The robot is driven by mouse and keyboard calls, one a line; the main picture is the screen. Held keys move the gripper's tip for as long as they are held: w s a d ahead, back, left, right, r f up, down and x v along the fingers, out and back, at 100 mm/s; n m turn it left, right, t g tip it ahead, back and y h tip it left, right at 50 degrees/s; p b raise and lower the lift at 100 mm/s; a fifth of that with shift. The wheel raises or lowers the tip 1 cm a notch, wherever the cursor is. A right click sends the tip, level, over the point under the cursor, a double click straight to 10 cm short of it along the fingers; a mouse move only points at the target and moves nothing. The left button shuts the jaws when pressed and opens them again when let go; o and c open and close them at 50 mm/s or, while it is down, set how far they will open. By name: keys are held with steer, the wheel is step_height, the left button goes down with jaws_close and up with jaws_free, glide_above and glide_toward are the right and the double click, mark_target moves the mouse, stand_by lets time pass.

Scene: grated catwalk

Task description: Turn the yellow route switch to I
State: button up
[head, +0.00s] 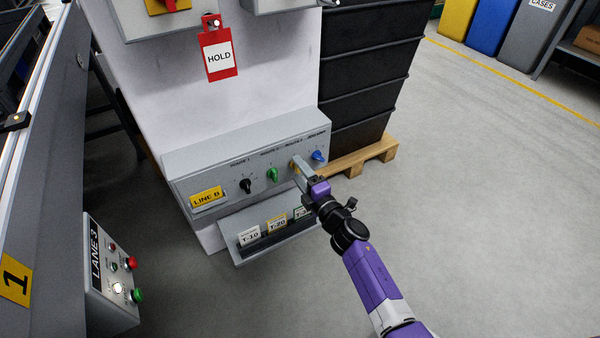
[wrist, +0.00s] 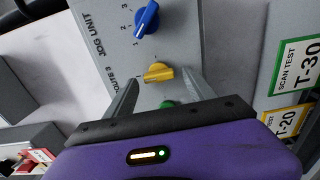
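The yellow route switch (wrist: 158,72) is a knob on the grey LINE B panel (head: 240,150). In the wrist view its bar lies nearly crosswise, with small marks beside it that I cannot read surely. In the head view the yellow switch (head: 293,167) is mostly hidden behind my gripper (head: 302,171). In the wrist view my gripper (wrist: 160,80) is open, one finger on each side of the yellow switch. The fingertips look apart from it, though I cannot tell how deep they reach.
A blue knob (head: 319,156) sits right of the yellow one, a green knob (head: 272,175) and a black knob (head: 247,186) left. A tray of labelled cards (head: 265,250) juts out below. A red HOLD tag (head: 220,55) hangs above. Floor at right is clear.

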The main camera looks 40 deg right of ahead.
steer(key=p+v, duration=0.1)
steer(key=v, duration=0.6)
steer(key=shift+s, duration=0.4)
steer(key=shift+a, duration=0.1)
steer(key=s+a+r+m+g+y, duration=0.1)
steer(key=s+a+r+m+y, duration=0.1)
steer(key=s+a+r+m, duration=0.65)
steer(key=s+a+m+g+y, duration=0.15)
steer(key=s+a, duration=0.45)
steer(key=s, duration=0.7)
steer(key=s+a+r+m+y, duration=0.2)
steer(key=s+a+r+m, duration=0.3)
steer(key=s+a, duration=0.45)
step_height(320, 180, up, 29)
steer(key=s+d+p, duration=0.1)
steer(key=p, duration=2.8)
steer(key=shift+d, duration=0.35)
